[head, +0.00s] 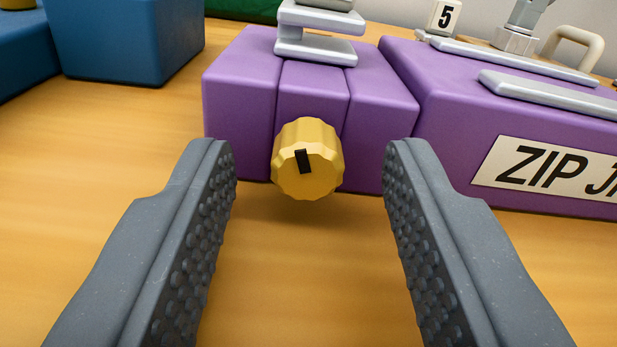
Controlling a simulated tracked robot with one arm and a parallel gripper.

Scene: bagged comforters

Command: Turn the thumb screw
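The thumb screw (319,170) is a ridged yellow knob with a black mark on its front face, a little left of the knob's centre and slightly tilted. It sticks out from the front of a purple block (240,110). My gripper (309,160) is open and empty. Its two dark grey, studded fingers stand apart on either side of the knob, with gaps on both sides. The knob appears between the fingertips in the picture; how deep it lies between them I cannot tell.
A larger purple block labelled "ZIP JI…" (545,167) stands close on the right. Grey metal plates (318,35) sit atop the smaller block. A blue block (125,40) stands at the back left. A "5" tag (445,17) is behind. The wooden table (90,180) at left is clear.

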